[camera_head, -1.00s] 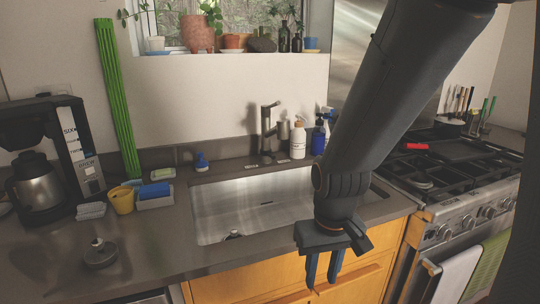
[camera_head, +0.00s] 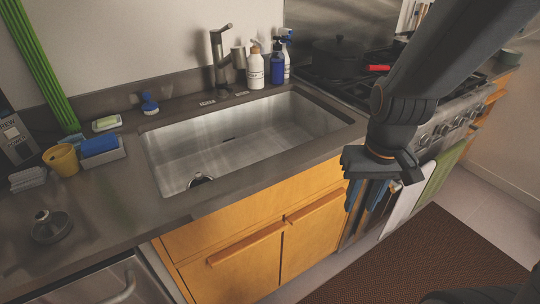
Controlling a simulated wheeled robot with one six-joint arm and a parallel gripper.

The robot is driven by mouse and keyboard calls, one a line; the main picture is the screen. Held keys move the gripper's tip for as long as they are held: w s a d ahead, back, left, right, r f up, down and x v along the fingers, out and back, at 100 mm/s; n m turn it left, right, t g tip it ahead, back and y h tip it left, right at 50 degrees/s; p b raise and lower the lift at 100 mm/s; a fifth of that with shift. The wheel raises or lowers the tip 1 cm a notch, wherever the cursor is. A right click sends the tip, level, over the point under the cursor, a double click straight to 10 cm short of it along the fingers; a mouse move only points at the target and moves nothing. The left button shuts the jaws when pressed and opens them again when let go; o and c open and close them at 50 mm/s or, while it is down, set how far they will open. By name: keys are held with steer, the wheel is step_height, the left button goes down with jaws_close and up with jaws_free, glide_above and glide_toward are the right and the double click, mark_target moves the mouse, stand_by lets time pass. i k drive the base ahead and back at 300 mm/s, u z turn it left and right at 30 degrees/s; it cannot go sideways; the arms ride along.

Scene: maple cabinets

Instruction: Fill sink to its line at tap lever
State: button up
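No fill line can be made out. The tap (camera_head: 219,58) stands behind the sink's rear edge, its lever (camera_head: 224,28) at the top pointing up and right. No water shows from the spout. My gripper (camera_head: 367,207) hangs to the right, in front of the cabinet and stove, below counter height and well apart from the tap. Its fingers point down with a narrow gap between them, holding nothing visible.
A white soap bottle (camera_head: 256,69) and a blue spray bottle (camera_head: 278,64) stand right of the tap. A yellow cup (camera_head: 62,159), a sponge caddy (camera_head: 101,155) and a dark stopper-like disc (camera_head: 51,227) sit left of the sink. The stove (camera_head: 440,118) is at right.

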mark_target(228, 26)
steer(key=k, duration=0.55)
steer(key=u, duration=0.6)
steer(key=i, duration=0.5)
steer(key=z, duration=0.15)
steer(key=k, duration=0.4)
steer(key=u, duration=0.4)
steer(key=i, duration=0.35)
steer(key=z, duration=0.25)
